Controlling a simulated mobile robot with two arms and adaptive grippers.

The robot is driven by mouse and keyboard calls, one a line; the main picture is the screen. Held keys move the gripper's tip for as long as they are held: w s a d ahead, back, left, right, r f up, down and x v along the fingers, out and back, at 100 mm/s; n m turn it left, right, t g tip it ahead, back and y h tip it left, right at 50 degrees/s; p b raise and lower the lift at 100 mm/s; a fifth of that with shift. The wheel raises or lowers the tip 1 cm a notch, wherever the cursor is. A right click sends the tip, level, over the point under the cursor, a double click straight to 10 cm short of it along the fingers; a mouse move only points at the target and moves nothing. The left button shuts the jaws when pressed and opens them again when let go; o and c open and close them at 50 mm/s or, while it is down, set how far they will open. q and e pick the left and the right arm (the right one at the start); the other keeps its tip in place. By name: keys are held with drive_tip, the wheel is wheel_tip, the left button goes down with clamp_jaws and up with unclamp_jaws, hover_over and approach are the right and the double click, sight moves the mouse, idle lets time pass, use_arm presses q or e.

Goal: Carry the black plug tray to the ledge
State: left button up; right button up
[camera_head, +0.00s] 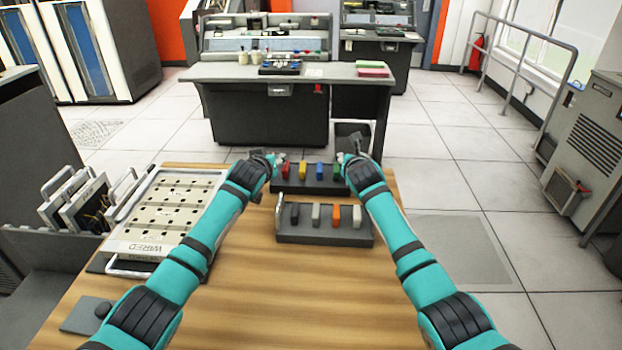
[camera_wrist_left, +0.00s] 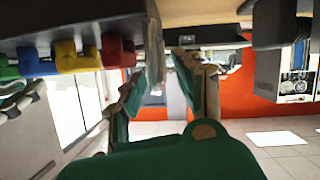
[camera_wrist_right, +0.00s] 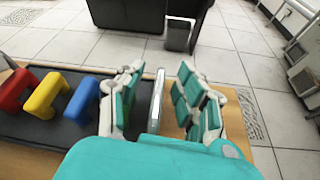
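The black plug tray (camera_head: 310,188) lies at the far edge of the wooden table, with red, yellow, blue and green plugs standing in it. It also shows in the left wrist view (camera_wrist_left: 75,24) and the right wrist view (camera_wrist_right: 50,132). My left gripper (camera_head: 272,160) is at its left end; its fingers (camera_wrist_left: 165,95) are spread on either side of the end handle (camera_wrist_left: 154,62). My right gripper (camera_head: 346,157) is at the right end; its fingers (camera_wrist_right: 157,98) stand apart around the metal handle (camera_wrist_right: 157,92), with gaps visible. A grey console desk (camera_head: 225,72) with a ledge-like front stands beyond.
A second dark tray (camera_head: 325,238) with black, grey and orange plugs sits just nearer on the table (camera_head: 270,290). The desk top holds bottles, a small device and coloured card stacks (camera_head: 373,69). Floor separates table and desk.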

use_arm(q)
clamp_jaws()
use_arm(e)
clamp_jaws()
use_arm(q)
drive_tip(key=shift+r, duration=0.15)
use_arm(e)
drive_tip(key=shift+r, duration=0.15)
